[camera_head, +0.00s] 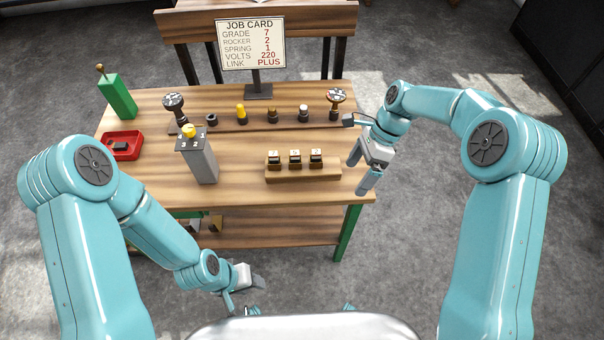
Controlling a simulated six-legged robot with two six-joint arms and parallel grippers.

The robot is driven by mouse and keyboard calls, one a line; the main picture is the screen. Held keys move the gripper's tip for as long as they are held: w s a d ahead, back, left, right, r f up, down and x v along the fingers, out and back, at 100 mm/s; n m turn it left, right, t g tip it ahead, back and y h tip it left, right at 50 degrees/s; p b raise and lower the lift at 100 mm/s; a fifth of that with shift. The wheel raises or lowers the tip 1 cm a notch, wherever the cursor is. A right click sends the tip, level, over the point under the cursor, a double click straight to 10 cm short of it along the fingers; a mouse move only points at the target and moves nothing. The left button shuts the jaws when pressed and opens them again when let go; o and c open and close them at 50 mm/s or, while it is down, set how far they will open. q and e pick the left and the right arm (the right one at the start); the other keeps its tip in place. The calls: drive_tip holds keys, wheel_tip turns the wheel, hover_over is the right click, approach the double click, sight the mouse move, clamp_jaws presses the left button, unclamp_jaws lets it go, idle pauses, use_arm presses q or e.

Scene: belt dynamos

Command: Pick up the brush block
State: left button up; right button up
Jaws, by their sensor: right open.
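Three small dark blocks with pale marked tops stand in a row on a low wooden rack (330,173) at the front right of the bench; the middle block (295,157) is one of them. They look like brush blocks, but their marks are too small to read. Another dark block (121,146) lies in a red tray (133,154) at the left. My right gripper (361,170) is open and empty, just right of the rack, near the bench's right edge. My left gripper (243,286) is low in front of the bench; its jaws are unclear.
A job card (252,43) stands at the back, reading grade 7. A row of small parts (241,115) and two round-topped posts stand mid-bench. A grey pillar with a yellow knob (197,158) and a green block (118,97) stand left. Bare wood lies before the parts.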

drive_tip(key=w+r+t+b, duration=0.3)
drive_tip(key=w+r+b, duration=0.1)
drive_tip(key=w+r, duration=0.35)
drive_tip(key=b, duration=0.2)
hover_over(324, 164)
drive_tip(key=d, duration=0.2)
drive_tip(key=f, duration=1)
drive_tip(key=shift+s+f, duration=0.2)
drive_tip(key=shift+s, duration=0.1)
drive_tip(key=x, duration=0.5)
drive_tip(key=shift+w+f, duration=0.15)
drive_tip(key=shift+w, duration=0.15)
drive_tip(key=c, duration=1.4)
use_arm(q)
wheel_tip(324, 164, down, 7)
use_arm(e)
drive_tip(key=shift+r, duration=0.2)
use_arm(q)
wheel_tip(324, 164, up, 2)
drive_tip(key=p, duration=0.3)
drive_tip(key=shift+r, duration=0.25)
use_arm(e)
wheel_tip(324, 164, up, 20)
use_arm(q)
drive_tip(key=shift+f, duration=0.1)
use_arm(e)
drive_tip(key=shift+f, duration=0.2)
